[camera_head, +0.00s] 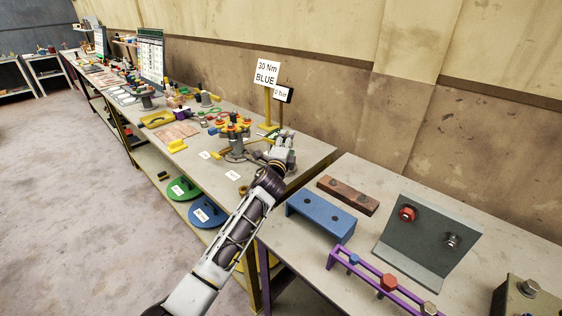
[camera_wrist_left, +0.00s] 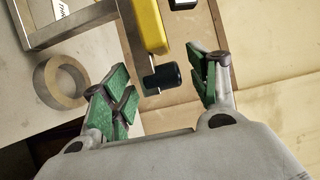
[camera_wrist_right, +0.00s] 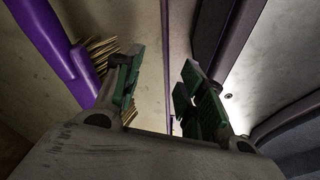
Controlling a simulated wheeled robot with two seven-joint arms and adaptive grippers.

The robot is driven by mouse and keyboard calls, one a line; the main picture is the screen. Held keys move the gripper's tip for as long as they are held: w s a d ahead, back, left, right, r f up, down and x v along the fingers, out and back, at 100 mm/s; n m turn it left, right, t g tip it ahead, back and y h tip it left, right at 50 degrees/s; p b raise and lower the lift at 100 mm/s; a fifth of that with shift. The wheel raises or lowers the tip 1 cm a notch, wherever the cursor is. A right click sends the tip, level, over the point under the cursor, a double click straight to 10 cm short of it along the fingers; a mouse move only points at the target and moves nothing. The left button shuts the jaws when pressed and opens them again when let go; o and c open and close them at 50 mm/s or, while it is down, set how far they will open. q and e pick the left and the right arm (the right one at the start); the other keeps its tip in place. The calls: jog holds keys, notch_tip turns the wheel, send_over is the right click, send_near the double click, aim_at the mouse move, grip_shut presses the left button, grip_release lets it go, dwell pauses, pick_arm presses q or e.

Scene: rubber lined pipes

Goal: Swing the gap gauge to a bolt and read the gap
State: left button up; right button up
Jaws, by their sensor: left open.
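My left gripper (camera_head: 283,146) reaches over the far bench beside a flange with coloured bolts (camera_head: 235,130) on a dark stand. In the left wrist view its green-padded fingers (camera_wrist_left: 160,90) are open. A black knob (camera_wrist_left: 163,77) on the end of a yellow bar (camera_wrist_left: 150,25) sits between and slightly beyond the fingers, apparently untouched. I cannot tell for sure that this bar is the gap gauge.
Two signs, one reading "30 Nm BLUE" (camera_head: 266,73), stand behind the left gripper. A tan ring (camera_wrist_left: 60,82) lies near its fingers. The near bench carries a blue block (camera_head: 320,213), a purple rack (camera_head: 385,283) and a grey angled plate (camera_head: 425,245). Purple bars (camera_wrist_right: 65,55) pass close to the right gripper.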

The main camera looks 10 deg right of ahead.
pick_arm(q)
jog(key=v, duration=1)
jog(key=shift+s, duration=0.35)
jog(key=shift+f, duration=0.1)
